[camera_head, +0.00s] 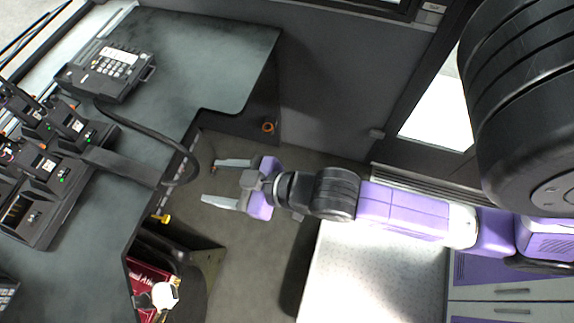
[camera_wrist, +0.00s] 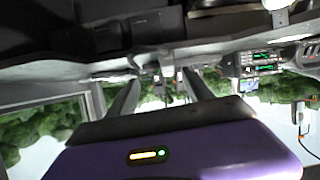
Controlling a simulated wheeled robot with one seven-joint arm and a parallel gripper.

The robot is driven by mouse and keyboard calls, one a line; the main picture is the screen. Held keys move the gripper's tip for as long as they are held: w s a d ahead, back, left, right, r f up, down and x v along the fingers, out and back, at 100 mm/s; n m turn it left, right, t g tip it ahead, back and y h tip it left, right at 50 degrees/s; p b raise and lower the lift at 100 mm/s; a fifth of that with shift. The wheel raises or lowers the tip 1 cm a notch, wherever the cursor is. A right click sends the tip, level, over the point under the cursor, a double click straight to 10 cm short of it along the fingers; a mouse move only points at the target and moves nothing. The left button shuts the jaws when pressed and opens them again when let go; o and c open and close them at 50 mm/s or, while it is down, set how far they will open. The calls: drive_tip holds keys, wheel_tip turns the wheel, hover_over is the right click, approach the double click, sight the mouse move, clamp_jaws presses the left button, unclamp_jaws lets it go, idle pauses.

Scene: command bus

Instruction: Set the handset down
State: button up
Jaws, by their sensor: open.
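A dark, long handset (camera_head: 122,167) lies on the dark desk (camera_head: 215,65), its right end near the desk's inner edge. Its left end is close to the radio chargers, and I cannot tell whether they touch. A black cord (camera_head: 150,133) runs from the desk phone (camera_head: 105,72) and loops at the handset's right end. My gripper (camera_head: 209,182) is open and empty, over the floor to the right of the handset and apart from it. In the wrist view its two fingers (camera_wrist: 160,88) are spread with nothing between them; I cannot make out the handset there.
Radio chargers (camera_head: 45,170) with several handheld radios crowd the desk's left side. Below the desk edge is an open compartment with a red box (camera_head: 150,285). A white speckled surface (camera_head: 365,275) lies below my arm. Bare floor (camera_head: 250,215) shows around my gripper.

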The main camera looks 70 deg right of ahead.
drive_tip(key=s+a+r, duration=0.1)
drive_tip(key=s+r, duration=0.1)
drive_tip(key=s, duration=0.6)
drive_tip(key=s+a+r+m+t, duration=0.1)
drive_tip(key=s+r, duration=0.2)
drive_tip(key=s, duration=0.5)
drive_tip(key=shift+s+r, duration=0.35)
